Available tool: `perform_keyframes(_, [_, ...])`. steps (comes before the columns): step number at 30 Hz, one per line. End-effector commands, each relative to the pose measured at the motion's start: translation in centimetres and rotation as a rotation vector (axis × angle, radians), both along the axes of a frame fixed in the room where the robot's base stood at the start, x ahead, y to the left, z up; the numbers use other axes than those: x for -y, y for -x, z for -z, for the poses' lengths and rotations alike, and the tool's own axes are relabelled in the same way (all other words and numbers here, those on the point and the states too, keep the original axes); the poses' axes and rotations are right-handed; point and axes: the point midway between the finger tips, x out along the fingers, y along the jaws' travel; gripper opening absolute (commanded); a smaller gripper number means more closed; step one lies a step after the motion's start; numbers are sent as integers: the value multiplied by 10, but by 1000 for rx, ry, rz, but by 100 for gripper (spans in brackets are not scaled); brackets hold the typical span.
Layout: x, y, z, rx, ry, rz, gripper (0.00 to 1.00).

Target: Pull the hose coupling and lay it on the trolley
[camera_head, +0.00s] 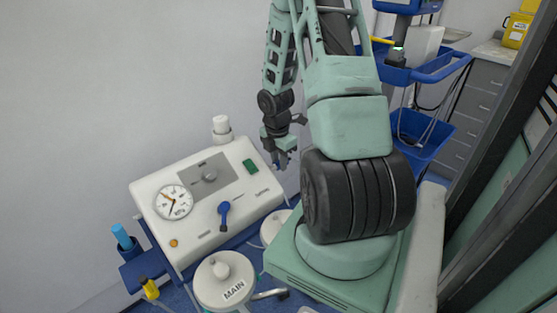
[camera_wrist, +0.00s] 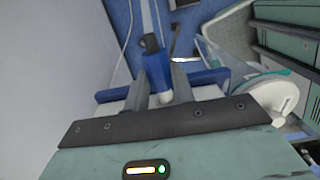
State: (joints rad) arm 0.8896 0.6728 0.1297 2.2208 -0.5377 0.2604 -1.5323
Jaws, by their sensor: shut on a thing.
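My gripper (camera_head: 283,158) hangs beside the right end of a white pump unit (camera_head: 225,170) with a round gauge. In the wrist view my gripper (camera_wrist: 162,92) has its two grey fingers closed on the blue hose coupling (camera_wrist: 157,68), which has a pale lower end. A hose (camera_wrist: 148,18) runs up from it. I cannot tell whether the coupling still sits in its port. In the head view the coupling is too small to make out clearly. The blue trolley (camera_head: 430,70) with tray and lower bin stands at the right.
A lidded canister marked MAIN (camera_head: 223,283) stands in front of the unit. A blue lever (camera_head: 223,212) and a white knob-topped fitting (camera_head: 222,128) stick out of the unit. Grey drawers (camera_head: 482,105) stand behind the trolley. Dark posts fill the far right.

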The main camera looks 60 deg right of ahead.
Motion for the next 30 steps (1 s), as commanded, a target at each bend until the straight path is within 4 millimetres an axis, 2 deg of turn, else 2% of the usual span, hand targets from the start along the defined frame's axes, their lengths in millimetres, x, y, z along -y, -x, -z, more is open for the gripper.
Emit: perform_keyframes(30, [13, 5, 0, -1, 0, 1, 0])
